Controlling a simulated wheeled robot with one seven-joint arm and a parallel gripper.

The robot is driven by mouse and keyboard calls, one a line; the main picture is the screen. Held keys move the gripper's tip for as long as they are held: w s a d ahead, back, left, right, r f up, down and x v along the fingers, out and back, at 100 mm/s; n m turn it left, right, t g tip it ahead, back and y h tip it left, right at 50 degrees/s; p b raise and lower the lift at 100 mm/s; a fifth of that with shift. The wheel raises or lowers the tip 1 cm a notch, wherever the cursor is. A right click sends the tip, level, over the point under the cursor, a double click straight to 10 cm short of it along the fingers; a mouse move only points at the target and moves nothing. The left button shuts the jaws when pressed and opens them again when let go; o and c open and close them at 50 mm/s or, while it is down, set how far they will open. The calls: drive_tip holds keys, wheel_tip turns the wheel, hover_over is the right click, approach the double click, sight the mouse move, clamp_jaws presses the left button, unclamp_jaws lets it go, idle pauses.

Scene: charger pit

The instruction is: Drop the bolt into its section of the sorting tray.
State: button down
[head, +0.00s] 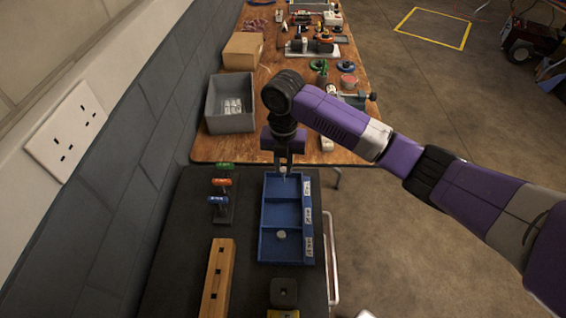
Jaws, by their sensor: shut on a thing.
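The blue sorting tray (308,246) lies on a dark surface below my arm. It has three sections in a row, with white labels along its right edge that are too small to read. My gripper (283,169) points down over the far section, shut on a small pale metal piece, apparently the bolt (283,174). The fingers hide most of it, and its height above the tray floor is hard to tell. A round grey piece (281,235) lies in the near section. The middle section looks empty.
Left of the tray stand coloured-handled tools in a rack (222,198) and a wooden block with holes (217,277). A black item (284,292) sits in front. A grey bin (231,104) and a cardboard box (243,50) stand on the wooden bench behind. A wall runs along the left.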

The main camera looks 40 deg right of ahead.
sight(284, 169)
drive_tip(key=shift+f, duration=0.65)
drive_tip(key=c, duration=1.3)
unclamp_jaws()
drive_tip(key=shift+o, duration=0.2)
drive_tip(key=shift+r+b, duration=0.6)
drive_tip(key=shift+r, duration=3.35)
